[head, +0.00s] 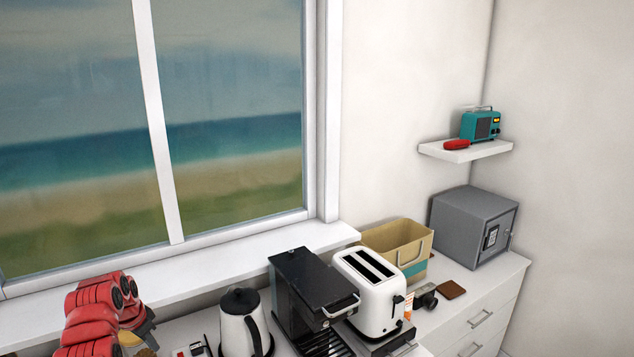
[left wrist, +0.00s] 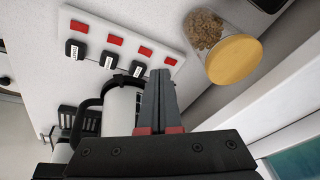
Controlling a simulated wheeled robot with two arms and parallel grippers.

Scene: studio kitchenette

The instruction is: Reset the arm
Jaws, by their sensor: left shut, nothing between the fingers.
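My left arm (head: 98,310), red with black joints, comes in at the lower left of the head view, over the counter in front of the window. Its fingertips cannot be made out there. In the left wrist view my left gripper (left wrist: 158,97) has its two dark fingers together with nothing between them. Behind the fingers are a white kettle (left wrist: 118,108) with a black handle and a white strip (left wrist: 125,38) with red and black tabs. My right gripper is in neither view.
A jar with a yellow lid (left wrist: 234,62) stands close by. Along the counter are the kettle (head: 241,325), a black coffee machine (head: 305,285), a white toaster (head: 370,295), a tan box (head: 405,245) and a grey safe (head: 465,225). A shelf (head: 470,151) holds a teal radio (head: 481,125).

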